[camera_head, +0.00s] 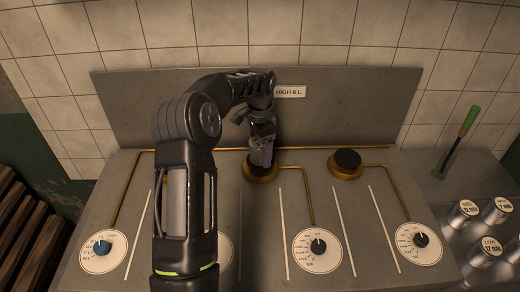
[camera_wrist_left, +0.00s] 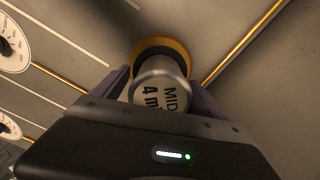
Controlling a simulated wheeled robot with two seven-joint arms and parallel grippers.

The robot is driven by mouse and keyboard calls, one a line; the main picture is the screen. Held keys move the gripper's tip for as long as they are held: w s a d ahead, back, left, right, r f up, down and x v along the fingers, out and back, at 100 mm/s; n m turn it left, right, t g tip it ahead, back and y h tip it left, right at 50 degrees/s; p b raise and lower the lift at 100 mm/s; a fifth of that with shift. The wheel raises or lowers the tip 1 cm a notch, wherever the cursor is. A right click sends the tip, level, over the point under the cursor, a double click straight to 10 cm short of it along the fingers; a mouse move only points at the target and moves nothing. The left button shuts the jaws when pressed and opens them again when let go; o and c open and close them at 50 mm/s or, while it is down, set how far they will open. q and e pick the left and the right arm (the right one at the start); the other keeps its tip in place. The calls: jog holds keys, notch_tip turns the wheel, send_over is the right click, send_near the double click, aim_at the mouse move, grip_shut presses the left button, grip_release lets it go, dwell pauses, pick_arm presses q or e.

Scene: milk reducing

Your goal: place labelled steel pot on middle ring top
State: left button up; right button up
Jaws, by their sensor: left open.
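A steel pot (camera_wrist_left: 162,84) with a "MID" label shows in the left wrist view, between my left gripper's (camera_wrist_left: 162,78) two fingers. It appears to stand on the middle ring (camera_wrist_left: 178,46), a dark disc with a brass rim. I cannot tell whether the pot's base is fully down. In the head view my left gripper (camera_head: 262,158) points down over the middle ring (camera_head: 260,174) and hides most of the pot. The gripper is open around the pot. My right gripper is not in view.
Another brass ring with a black top (camera_head: 347,162) is empty on the right. Several labelled steel pots (camera_head: 463,214) stand at the far right, by a green-handled tool (camera_head: 468,122). A back panel (camera_head: 350,105) with a sign (camera_head: 290,91) rises behind. My left arm hides the stove's left part.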

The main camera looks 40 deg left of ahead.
pick_arm(q)
notch_tip(320, 180, up, 6)
jog(key=shift+f+b, duration=0.1)
jog(key=shift+b, duration=0.25)
notch_tip(320, 180, up, 6)
jog(key=p, duration=0.2)
jog(key=shift+f+p, duration=0.2)
jog(key=shift+p, duration=0.15)
jog(key=shift+r+p, duration=0.45)
jog(key=shift+r, duration=0.05)
jog(key=shift+f, duration=0.1)
jog(key=shift+c, duration=0.2)
dwell(1.6)
